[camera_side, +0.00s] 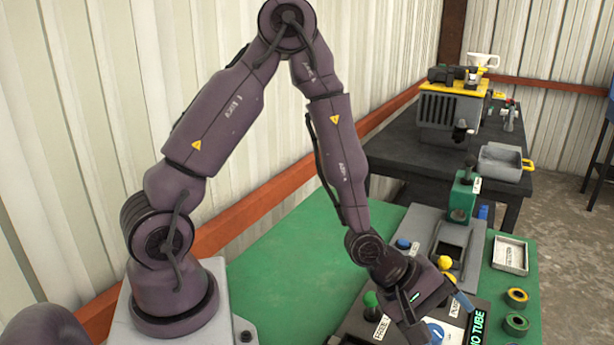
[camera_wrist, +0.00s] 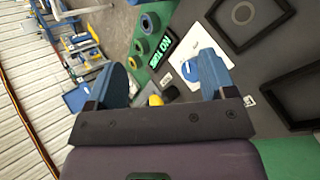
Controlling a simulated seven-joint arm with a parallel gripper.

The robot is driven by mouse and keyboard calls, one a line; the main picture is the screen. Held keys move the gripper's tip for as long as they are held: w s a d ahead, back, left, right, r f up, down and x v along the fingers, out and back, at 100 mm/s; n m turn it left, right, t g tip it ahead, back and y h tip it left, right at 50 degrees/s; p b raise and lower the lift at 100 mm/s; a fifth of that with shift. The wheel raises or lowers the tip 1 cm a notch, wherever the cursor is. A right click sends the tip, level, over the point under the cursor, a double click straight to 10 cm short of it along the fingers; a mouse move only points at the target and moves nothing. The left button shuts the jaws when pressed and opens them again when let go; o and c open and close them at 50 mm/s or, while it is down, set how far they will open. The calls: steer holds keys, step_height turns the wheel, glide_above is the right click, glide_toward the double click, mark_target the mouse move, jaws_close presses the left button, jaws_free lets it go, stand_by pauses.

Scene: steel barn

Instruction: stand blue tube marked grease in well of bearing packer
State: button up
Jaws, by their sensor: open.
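The grey bearing packer (camera_side: 418,222) stands on the green bench top, with a green upright part (camera_side: 463,195) at its back and a dark rectangular recess. A dark panel reading "NO TUBE" (camera_side: 478,326) is at its front right; it also shows in the wrist view (camera_wrist: 160,52). My gripper (camera_side: 449,315) is low over the packer's front, its blue fingers apart and nothing seen held between them. In the wrist view my gripper (camera_wrist: 163,78) is also open. No tube marked grease can be made out; a blue rounded piece (camera_side: 403,244) stands on the packer, its kind unclear.
A yellow knob (camera_side: 445,263) and a green knob (camera_side: 371,300) stand near my gripper. Tape-like rings (camera_side: 516,323) and a white tray (camera_side: 510,255) lie at the right. The green bench (camera_side: 290,270) is clear at left. A black table (camera_side: 400,140) stands behind.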

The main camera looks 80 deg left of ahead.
steer(key=s+a+r+m+y, duration=0.1)
steer(key=s+a+r+m, duration=0.2)
steer(key=r, duration=0.3)
steer(key=s+a+r+m+g+y, duration=0.1)
steer(key=s+a+r+m+y, duration=0.1)
steer(key=r+m, duration=0.4)
steer(key=s+a+r+m+g+y, duration=0.1)
steer(key=s+a+r+m+y, duration=0.1)
steer(key=s+a+r+m, duration=0.2)
step_height(320, 180, up, 3)
steer(key=s+a, duration=0.1)
steer(key=s, duration=0.1)
steer(key=shift+s, duration=0.35)
steer(key=shift+o, duration=0.2)
steer(key=s+a+r+m, duration=0.1)
steer(key=s+r+m, duration=0.1)
steer(key=s, duration=0.3)
steer(key=shift+s+r+m, duration=0.3)
steer(key=shift+r+m, duration=0.1)
steer(key=shift+m, duration=0.1)
steer(key=shift+o, duration=0.2)
steer(key=shift+s+a+r+g, duration=0.1)
steer(key=shift+s+g, duration=0.2)
steer(key=shift+s, duration=0.15)
